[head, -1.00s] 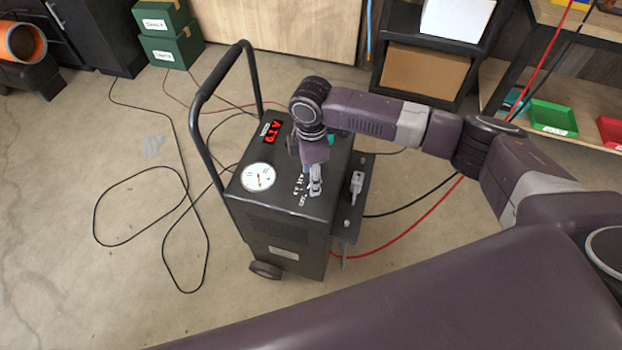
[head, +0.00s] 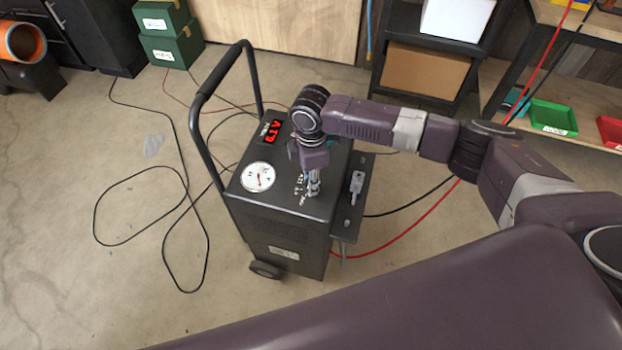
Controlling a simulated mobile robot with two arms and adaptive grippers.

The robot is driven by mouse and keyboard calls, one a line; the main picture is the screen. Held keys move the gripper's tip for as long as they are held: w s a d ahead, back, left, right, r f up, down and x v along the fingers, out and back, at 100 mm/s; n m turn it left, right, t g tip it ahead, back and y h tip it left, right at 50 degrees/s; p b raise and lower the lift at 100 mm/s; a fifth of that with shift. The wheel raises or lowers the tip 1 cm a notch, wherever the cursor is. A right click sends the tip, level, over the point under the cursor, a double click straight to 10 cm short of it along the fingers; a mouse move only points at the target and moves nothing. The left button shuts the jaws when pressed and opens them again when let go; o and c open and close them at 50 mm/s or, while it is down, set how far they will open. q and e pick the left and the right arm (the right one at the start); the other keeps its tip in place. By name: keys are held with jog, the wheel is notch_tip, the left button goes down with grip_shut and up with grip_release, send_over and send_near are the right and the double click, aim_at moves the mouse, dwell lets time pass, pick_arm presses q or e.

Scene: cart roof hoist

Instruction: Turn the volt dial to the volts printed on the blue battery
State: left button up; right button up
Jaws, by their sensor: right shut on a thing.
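The dark charger cart (head: 300,225) stands on the floor in the middle of the head view. White markings (head: 299,190) show on its top panel, around where the volt dial sits. My right gripper (head: 313,190) points down at this spot and is shut on the volt dial, which it mostly hides. A red lit display (head: 272,131) on the panel seems to read 6.1 V, though it is small and tilted. The blue battery cannot be made out. My left gripper is not in view.
A round white gauge (head: 257,177) sits on the cart top, left of my gripper. A grey clamp (head: 357,182) is on the side shelf. The cart's black handle (head: 198,105) rises at left. Black and red cables lie on the floor.

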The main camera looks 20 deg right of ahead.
jog(key=m+p, duration=0.3)
jog(key=p, duration=0.2)
jog(key=m+p, duration=0.2)
jog(key=shift+s+r+m+p, duration=0.1)
jog(key=shift+r+m+p, duration=0.15)
jog(key=shift+m+p, duration=0.1)
jog(key=shift+f+m+p, duration=0.1)
jog(key=shift+m+p, duration=0.9)
jog(key=shift+m, duration=0.05)
jog(key=shift+f+m+p, duration=0.1)
jog(key=shift+m+p, duration=0.65)
jog(key=shift+m, duration=0.25)
jog(key=o, duration=1.2)
jog(key=shift+c, duration=0.2)
